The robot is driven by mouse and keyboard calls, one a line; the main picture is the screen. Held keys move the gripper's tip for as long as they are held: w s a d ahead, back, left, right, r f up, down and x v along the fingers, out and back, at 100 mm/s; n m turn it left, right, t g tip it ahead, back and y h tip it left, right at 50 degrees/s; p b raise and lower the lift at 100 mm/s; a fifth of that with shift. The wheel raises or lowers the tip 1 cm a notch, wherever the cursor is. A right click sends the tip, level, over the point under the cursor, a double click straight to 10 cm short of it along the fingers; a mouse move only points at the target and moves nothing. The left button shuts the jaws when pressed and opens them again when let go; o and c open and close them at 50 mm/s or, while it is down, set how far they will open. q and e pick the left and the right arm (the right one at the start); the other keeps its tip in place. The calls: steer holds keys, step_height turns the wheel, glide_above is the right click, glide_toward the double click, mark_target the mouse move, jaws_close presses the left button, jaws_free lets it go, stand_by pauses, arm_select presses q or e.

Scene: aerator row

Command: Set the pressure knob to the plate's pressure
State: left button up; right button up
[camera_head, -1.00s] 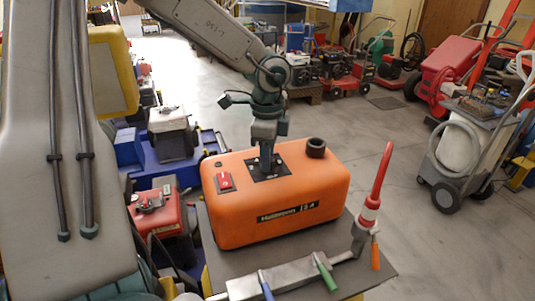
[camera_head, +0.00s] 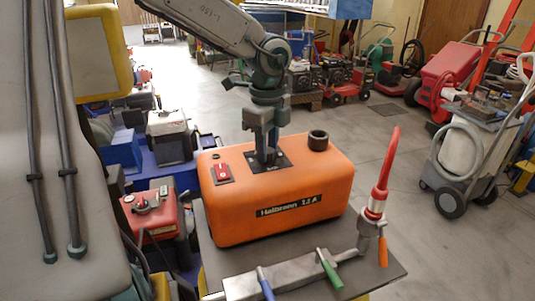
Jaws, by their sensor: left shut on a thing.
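An orange compressor unit (camera_head: 287,187) stands on a dark table top. A label plate (camera_head: 289,205) on its front reads "Hallbronn" and a value that looks like "1.5 A"; its small print is hard to read. My left gripper (camera_head: 267,155) points straight down at a dark square dial plate (camera_head: 284,158) on the unit's top. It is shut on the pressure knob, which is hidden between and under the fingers. A red switch (camera_head: 221,173) sits on its own plate to the left, and a black round port (camera_head: 318,140) stands to the right. My right gripper does not show.
In front of the unit lies a grey metal manifold (camera_head: 290,275) with a blue, a green and an orange lever. A red hose (camera_head: 386,160) rises from its right end.

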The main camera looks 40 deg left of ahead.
arm_select(q)
steer(key=m+b, duration=0.1)
steer(key=m, duration=0.2)
steer(key=shift+m+b, duration=0.3)
steer(key=shift+m, duration=1.2)
steer(key=m, duration=0.9)
steer(key=shift+m, duration=0.5)
steer(key=m, duration=0.2)
steer(key=shift+m, duration=0.3)
steer(key=m, duration=0.2)
steer(key=shift+r+m, duration=0.1)
steer(key=shift+m, duration=0.3)
steer(key=shift+a+m, duration=0.1)
steer(key=shift+m, duration=2)
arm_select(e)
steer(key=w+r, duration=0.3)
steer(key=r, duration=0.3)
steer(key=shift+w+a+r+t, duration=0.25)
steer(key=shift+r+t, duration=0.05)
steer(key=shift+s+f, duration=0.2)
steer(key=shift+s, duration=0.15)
arm_select(q)
steer(key=o, duration=1)
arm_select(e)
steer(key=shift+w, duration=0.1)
